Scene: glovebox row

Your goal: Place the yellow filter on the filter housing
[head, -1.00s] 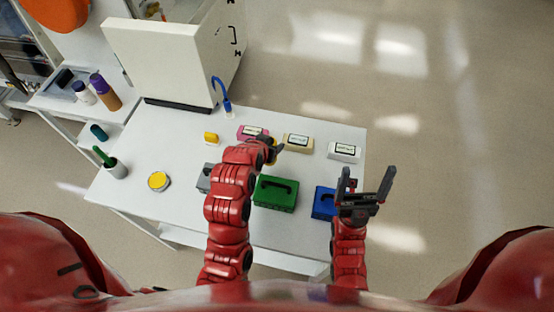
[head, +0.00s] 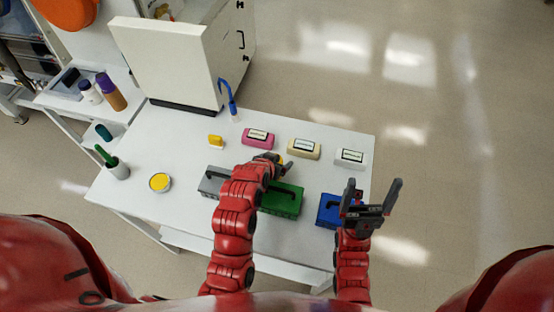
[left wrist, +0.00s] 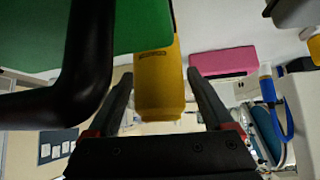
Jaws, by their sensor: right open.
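My left gripper (head: 284,167) is over the table at the far edge of the green box. The green box (head: 287,202) has a black handle and shows close by in the left wrist view (left wrist: 130,25). I cannot tell surely which thing is the filter housing. My right gripper (head: 372,197) is open and empty, beside the blue box.
The white table (head: 130,205) also bears a grey box (head: 208,182), blue box (head: 327,208), small yellow piece (head: 216,142), yellow-topped disc (head: 160,182) and pink (head: 258,139), cream (head: 304,149) and white (head: 350,158) labelled blocks. A white cabinet (head: 165,65) stands behind.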

